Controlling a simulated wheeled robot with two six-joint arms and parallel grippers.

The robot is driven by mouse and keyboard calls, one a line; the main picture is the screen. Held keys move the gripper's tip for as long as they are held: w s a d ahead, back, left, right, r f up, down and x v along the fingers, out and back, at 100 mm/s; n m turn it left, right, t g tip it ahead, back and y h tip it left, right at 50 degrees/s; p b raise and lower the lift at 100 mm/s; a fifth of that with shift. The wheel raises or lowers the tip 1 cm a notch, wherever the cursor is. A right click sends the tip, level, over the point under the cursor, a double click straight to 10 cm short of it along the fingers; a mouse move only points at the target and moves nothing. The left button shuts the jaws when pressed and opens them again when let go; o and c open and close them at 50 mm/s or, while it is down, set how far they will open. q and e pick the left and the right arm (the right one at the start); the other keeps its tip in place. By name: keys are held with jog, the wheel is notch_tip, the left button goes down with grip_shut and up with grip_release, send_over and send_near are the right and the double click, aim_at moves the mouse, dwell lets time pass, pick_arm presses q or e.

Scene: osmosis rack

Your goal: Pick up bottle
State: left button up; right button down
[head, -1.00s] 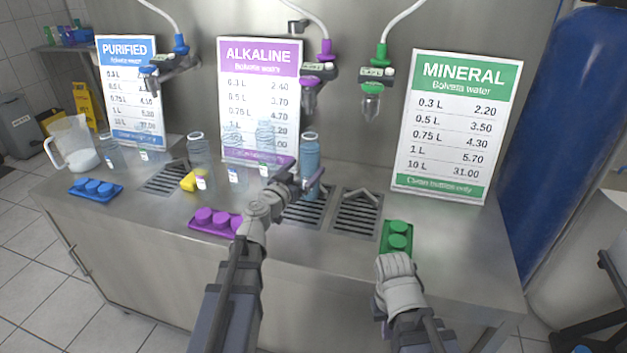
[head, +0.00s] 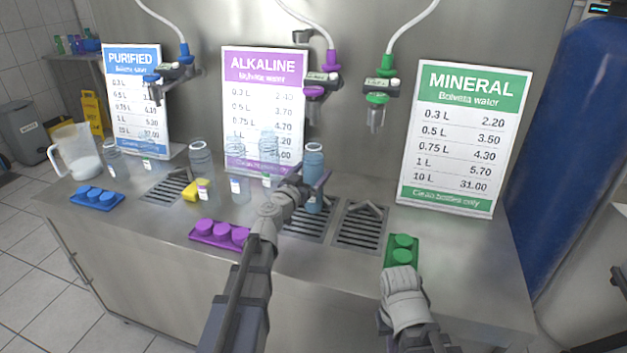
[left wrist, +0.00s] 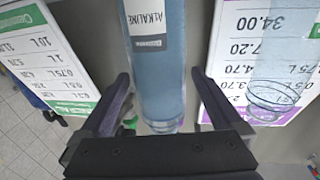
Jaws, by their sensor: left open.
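The bottle (head: 314,162) is clear blue and stands upright on the drain grate below the alkaline tap. In the left wrist view the bottle (left wrist: 158,65) shows a label reading ALKALINE and lies between my two dark fingers. My left gripper (head: 309,188) is open around the lower part of the bottle, with a gap visible at each side in the wrist view. The bottle's base is partly hidden by the gripper in the head view. Of my right arm only grey links show, at the lower right; its fingers are not visible.
Several other bottles (head: 201,158) stand to the left, near a yellow object (head: 196,190). A purple cap tray (head: 219,233), a blue cap tray (head: 97,198) and a green cap tray (head: 402,251) lie on the counter. A mineral price sign (head: 465,137) stands at right, a jug (head: 77,153) at left.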

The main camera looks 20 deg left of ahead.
pick_arm(q)
jog(key=w, duration=0.4)
jog(key=shift+w+d, duration=0.15)
jog(key=shift+d, duration=0.25)
grip_shut()
dwell(0.4)
